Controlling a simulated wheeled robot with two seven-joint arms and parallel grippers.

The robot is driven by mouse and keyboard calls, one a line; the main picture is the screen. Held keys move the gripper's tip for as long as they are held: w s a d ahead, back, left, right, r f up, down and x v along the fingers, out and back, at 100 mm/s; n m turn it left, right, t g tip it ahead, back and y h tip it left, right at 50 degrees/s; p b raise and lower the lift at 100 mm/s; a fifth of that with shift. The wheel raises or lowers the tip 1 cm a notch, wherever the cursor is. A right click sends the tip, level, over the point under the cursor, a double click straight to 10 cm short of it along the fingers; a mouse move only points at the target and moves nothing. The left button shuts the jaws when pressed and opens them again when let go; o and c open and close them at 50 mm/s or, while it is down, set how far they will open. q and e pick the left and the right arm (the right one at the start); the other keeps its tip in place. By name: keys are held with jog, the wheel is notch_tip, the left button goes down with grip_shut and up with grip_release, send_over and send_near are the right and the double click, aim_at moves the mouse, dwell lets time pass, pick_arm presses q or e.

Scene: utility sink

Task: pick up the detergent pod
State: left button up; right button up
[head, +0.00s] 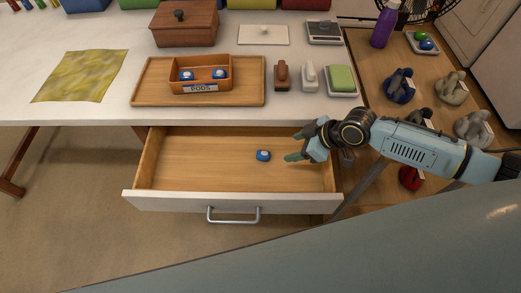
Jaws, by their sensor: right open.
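A small blue and white detergent pod (263,155) lies alone on the wooden floor of the open drawer (200,165), a little right of the middle. My right gripper (291,147) reaches in from the right over the drawer. Its green-tipped fingers are apart and empty, just right of the pod and not touching it. Two more pods (186,76) (219,74) sit in an orange-brown box (230,87) labelled PODS on a wooden tray (150,92) on the counter. My left gripper is not in view.
The drawer's front panel with its metal handle (234,215) stands nearest me. The white counter edge (80,122) runs behind the drawer. Brushes (282,75) and a green sponge (341,78) stand on the counter. Several wrapped bundles (399,86) lie on the wooden surface at right.

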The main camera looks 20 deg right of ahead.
aim_at(266, 155)
jog(key=x, duration=0.3)
jog(key=b+x, duration=0.1)
jog(key=x, duration=0.2)
jog(key=shift+s+a, duration=0.2)
jog(key=shift+w+a+f, duration=0.2)
jog(key=shift+a+f, duration=0.05)
jog(key=shift+f, duration=0.05)
jog(key=x, duration=0.3)
jog(key=b+x, duration=0.1)
jog(key=shift+w+a+r, duration=0.1)
jog(key=shift+w+a, duration=0.2)
jog(key=shift+a, duration=0.2)
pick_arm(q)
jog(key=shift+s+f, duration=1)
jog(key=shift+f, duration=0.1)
pick_arm(e)
jog(key=shift+w, duration=0.1)
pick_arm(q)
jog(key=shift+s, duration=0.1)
pick_arm(e)
jog(key=c, duration=1.1)
